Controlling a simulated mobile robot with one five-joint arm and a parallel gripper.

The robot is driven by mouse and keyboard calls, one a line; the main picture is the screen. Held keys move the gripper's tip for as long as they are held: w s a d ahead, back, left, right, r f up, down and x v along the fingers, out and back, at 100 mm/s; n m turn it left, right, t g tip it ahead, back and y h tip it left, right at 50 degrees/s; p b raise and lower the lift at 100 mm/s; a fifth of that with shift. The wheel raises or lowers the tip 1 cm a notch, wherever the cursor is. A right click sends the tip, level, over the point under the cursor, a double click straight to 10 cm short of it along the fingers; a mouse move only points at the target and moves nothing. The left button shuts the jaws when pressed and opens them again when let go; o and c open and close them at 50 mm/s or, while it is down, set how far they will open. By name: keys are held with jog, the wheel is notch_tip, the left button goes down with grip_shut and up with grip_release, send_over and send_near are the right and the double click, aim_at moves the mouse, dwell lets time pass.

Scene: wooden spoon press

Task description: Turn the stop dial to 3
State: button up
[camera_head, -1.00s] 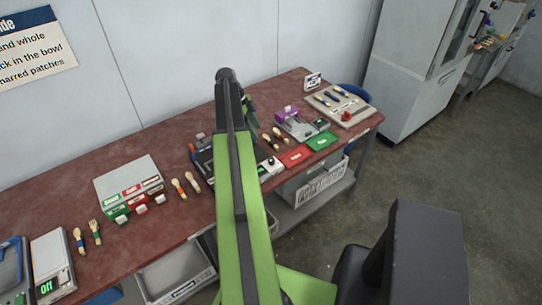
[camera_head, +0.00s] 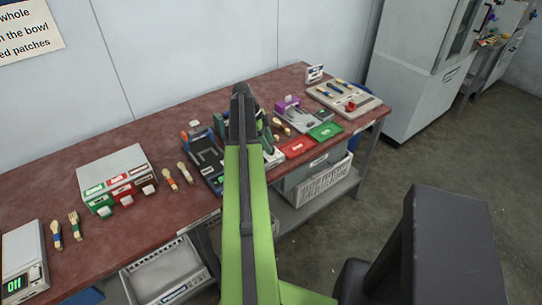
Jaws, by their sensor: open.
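A dark press station (camera_head: 205,158) stands mid-table, just left of my raised arm, with its right part hidden by the arm. A white unit (camera_head: 273,157) shows just right of the arm, partly covered. I cannot make out a stop dial or its number for certain. My gripper (camera_head: 266,128) is only partly visible, a small green and dark shape beyond my arm above the middle of the table. Its jaws are open, and it appears to hold nothing. The fingertips are largely hidden.
A grey box with coloured fronts (camera_head: 115,172), a scale (camera_head: 22,262) and several spoons stand on the left. A purple device (camera_head: 289,104), red tray (camera_head: 297,148), green tray (camera_head: 326,131) and pale board (camera_head: 360,97) are on the right. Open floor (camera_head: 420,160) lies front right.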

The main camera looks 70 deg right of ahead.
jog(key=shift+b+x, duration=0.45)
jog(key=shift+x, duration=0.7)
jog(key=shift+r, duration=0.1)
jog(key=shift+c, duration=0.2)
